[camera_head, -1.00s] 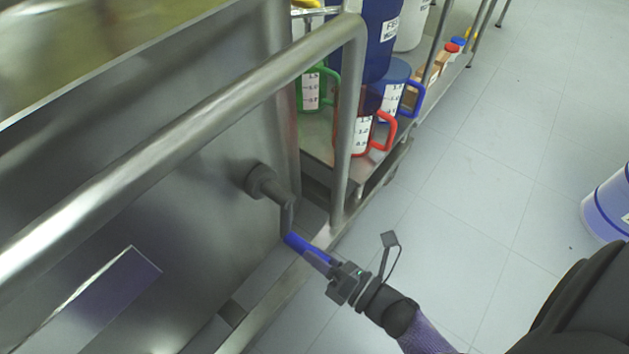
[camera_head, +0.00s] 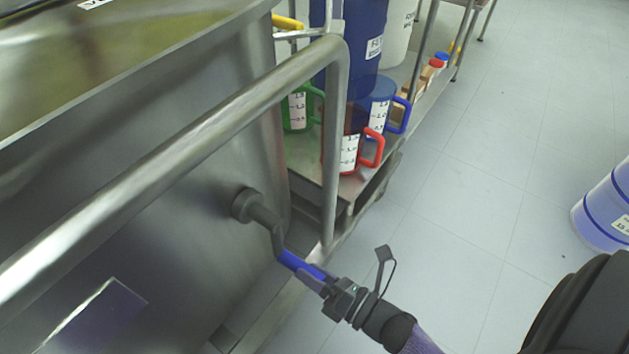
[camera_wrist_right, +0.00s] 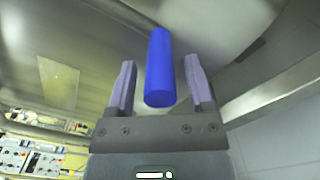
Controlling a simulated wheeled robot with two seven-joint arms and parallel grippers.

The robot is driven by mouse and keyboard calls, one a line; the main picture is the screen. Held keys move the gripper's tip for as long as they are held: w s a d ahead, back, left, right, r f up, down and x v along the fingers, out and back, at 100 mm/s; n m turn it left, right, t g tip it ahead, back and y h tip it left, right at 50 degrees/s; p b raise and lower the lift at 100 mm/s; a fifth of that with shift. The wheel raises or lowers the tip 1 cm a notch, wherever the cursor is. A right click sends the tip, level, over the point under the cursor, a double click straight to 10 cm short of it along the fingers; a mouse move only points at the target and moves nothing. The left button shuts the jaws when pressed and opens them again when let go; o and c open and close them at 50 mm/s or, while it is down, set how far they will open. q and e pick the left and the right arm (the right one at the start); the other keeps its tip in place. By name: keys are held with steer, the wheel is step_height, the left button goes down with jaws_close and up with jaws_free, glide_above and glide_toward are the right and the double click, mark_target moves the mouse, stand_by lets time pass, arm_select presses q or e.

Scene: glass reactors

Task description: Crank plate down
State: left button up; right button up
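A crank (camera_head: 262,212) sticks out of the steel side wall of a large vessel in the head view. Its arm hangs down to a blue handle (camera_head: 291,262). My right gripper (camera_head: 312,277) is at the handle's outer end. In the right wrist view, the blue handle (camera_wrist_right: 160,65) lies between the two fingers of the right gripper (camera_wrist_right: 161,80), with a visible gap on each side. The fingers look open around it. My left gripper is not in view. I cannot clearly make out which part is the plate.
A thick steel rail (camera_head: 180,150) runs across the vessel's front, above the crank. Behind it, a steel shelf (camera_head: 312,172) holds jugs, including a red-handled one (camera_head: 349,155), and a blue drum (camera_head: 358,60). A blue-banded container (camera_head: 606,208) stands at right. The floor between is clear.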

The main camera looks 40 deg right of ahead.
steer(key=shift+s, duration=0.1)
stand_by(0.3)
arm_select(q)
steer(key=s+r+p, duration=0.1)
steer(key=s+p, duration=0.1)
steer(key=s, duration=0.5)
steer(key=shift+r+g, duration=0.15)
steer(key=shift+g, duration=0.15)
arm_select(e)
steer(key=v, duration=0.9)
steer(key=shift+s+d, duration=0.15)
steer(key=shift+s, duration=0.2)
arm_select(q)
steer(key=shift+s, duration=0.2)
arm_select(e)
steer(key=shift+s, duration=0.1)
